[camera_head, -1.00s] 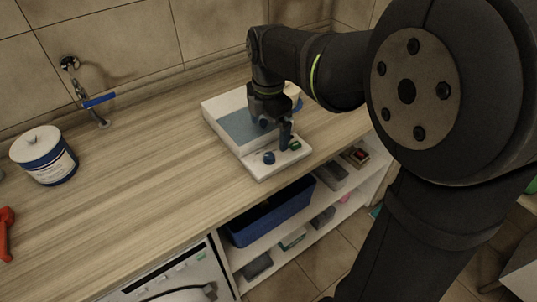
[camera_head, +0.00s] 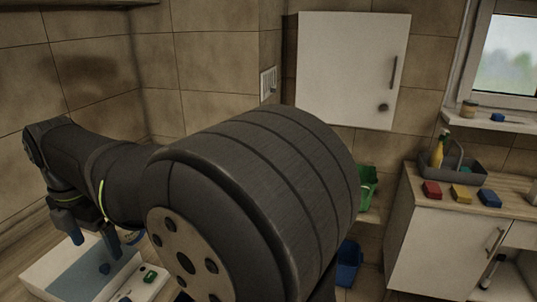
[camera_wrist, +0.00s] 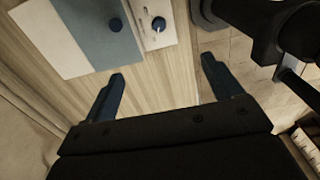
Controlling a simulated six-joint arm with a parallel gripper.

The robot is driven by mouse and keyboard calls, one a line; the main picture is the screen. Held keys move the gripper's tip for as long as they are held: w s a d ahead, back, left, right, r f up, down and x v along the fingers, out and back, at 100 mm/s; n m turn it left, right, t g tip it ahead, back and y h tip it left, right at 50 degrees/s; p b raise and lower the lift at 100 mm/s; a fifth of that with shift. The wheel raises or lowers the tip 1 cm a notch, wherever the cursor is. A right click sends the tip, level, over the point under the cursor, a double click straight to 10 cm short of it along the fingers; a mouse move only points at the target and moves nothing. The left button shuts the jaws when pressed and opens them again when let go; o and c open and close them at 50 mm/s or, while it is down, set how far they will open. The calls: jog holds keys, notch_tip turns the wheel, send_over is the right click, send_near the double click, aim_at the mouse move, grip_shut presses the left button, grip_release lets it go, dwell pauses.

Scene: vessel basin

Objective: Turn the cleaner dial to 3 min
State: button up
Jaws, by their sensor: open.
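The cleaner is a white box (camera_wrist: 45,43) with a blue-grey lid (camera_wrist: 83,18), seen at the top of the wrist view. A dark blue knob (camera_wrist: 116,24) sits on the lid. The dial (camera_wrist: 159,24) is dark blue with a pale mark, on the white front panel; its setting is too small to read.
Wooden counter (camera_wrist: 160,85) is bare beside the cleaner's panel. In the head view, a white wall cabinet (camera_head: 345,70) hangs behind. At right, a counter (camera_head: 470,196) holds a grey caddy (camera_head: 455,175) and red, yellow and blue sponges. A green object and a blue bin (camera_head: 348,262) are lower.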

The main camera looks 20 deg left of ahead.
jog(key=c, duration=0.7)
jog(key=m, duration=1.4)
send_near(122, 299)
jog(key=f, duration=0.5)
jog(key=d+f, duration=0.1)
jog(key=f, duration=0.2)
jog(key=shift+s+f, duration=0.25)
jog(key=shift+f, duration=0.1)
jog(key=c, duration=1)
